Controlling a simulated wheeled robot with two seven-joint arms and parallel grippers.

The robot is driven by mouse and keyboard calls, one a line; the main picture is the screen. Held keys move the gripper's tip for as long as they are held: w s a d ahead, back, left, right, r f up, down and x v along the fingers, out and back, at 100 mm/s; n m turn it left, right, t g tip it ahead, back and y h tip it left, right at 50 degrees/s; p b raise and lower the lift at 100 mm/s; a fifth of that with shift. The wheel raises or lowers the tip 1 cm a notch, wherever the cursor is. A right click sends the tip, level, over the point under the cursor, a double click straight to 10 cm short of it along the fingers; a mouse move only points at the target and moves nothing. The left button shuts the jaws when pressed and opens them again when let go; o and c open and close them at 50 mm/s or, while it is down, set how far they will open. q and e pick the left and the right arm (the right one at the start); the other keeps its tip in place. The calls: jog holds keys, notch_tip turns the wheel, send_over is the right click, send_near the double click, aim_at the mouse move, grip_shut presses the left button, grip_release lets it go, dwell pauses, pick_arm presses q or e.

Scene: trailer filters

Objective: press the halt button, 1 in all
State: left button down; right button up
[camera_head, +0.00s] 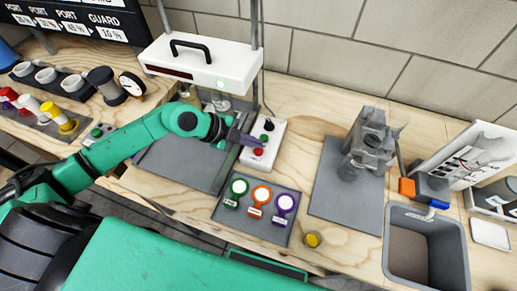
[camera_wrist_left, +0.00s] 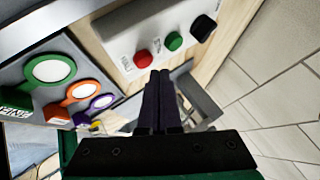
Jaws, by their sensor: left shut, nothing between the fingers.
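The red halt button (camera_head: 258,152) sits on the white control box (camera_head: 271,140), at the near end of a row with a green button (camera_head: 264,139) and a black knob (camera_head: 268,125). In the left wrist view the red button (camera_wrist_left: 143,60) is next to a small printed label. My left gripper (camera_head: 253,141) is shut and empty. Its dark fingers reach over the box, close to the red and green buttons. In the left wrist view the fingertips (camera_wrist_left: 160,73) appear just beside the red button; I cannot tell if they touch anything. My right gripper is out of view.
A white machine with a black handle (camera_head: 200,62) stands behind the box on posts. A grey tray (camera_head: 225,226) with green, orange and purple tagged discs lies in front. A grey mat with a metal grinder-like device (camera_head: 370,140) and a bin (camera_head: 426,215) are right.

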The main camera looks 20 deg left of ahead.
pick_arm(q)
jog(key=shift+f, duration=0.4)
jog(key=shift+f, duration=0.55)
dwell(0.5)
jog(key=shift+r+p, duration=0.9)
jog(key=shift+r, duration=0.05)
jog(key=shift+r, duration=0.1)
notch_tip(320, 180, up, 5)
jog(key=p, duration=0.5)
dwell(0.7)
